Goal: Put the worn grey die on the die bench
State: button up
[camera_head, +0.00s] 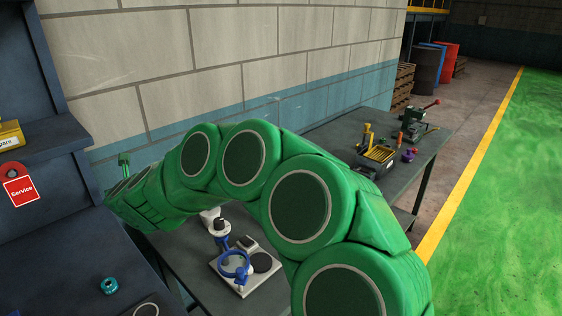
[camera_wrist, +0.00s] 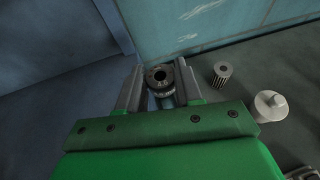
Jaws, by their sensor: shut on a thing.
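My gripper (camera_wrist: 160,92) is shut on a grey ring-shaped die with a dark central hole, the worn grey die (camera_wrist: 159,74). The die sits between the fingertips, in front of the blue-painted wall band. I cannot tell whether it touches a surface. A dark grey bench top (camera_wrist: 242,88) lies to its right in the wrist view; the bench also shows in the head view (camera_head: 196,262). The head view does not clearly show the die or the fingers, as my green arm covers much of that area.
A ribbed metal cylinder (camera_wrist: 222,72) and a white capped container (camera_wrist: 270,105) stand right of the die. A pale plate with a blue ring fixture (camera_head: 237,270) is on the bench. A teal ring (camera_head: 109,285) lies on the dark blue machine (camera_head: 60,225). A farther table (camera_head: 345,137) carries tools.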

jog(key=w+d+f, duration=0.4)
jog(key=w+d, duration=0.5)
jog(key=w, duration=0.2)
send_over(234, 214)
notch_tip(234, 214, down, 8)
jog(key=shift+f, duration=5.05)
jog(key=shift+f, duration=0.15)
jog(key=o, duration=1.1)
jog(key=shift+v, duration=6)
